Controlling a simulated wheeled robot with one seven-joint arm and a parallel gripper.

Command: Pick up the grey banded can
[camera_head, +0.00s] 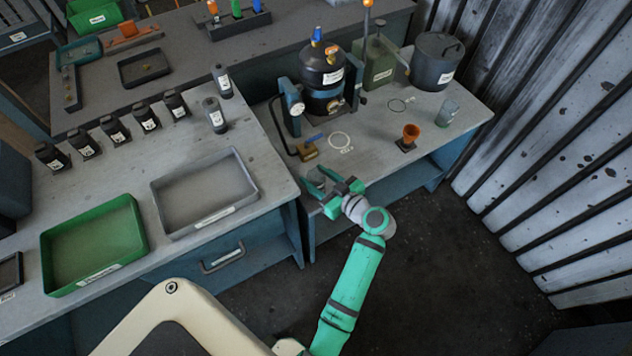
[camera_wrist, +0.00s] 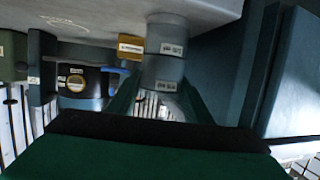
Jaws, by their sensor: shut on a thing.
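In the wrist view a grey can (camera_wrist: 165,68) with a pale band, white labels and a darker rim stands between the two green fingers of my gripper (camera_wrist: 158,97). The fingers are closed on its sides. In the head view my gripper (camera_head: 322,184) is at the front left edge of the right bench, and I cannot make out the can in it there. Two similar grey labelled containers, one farther back (camera_head: 221,82) and one nearer (camera_head: 214,116), stand on the left bench.
A grey tray (camera_head: 207,191) and a green tray (camera_head: 96,243) sit on the left bench.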

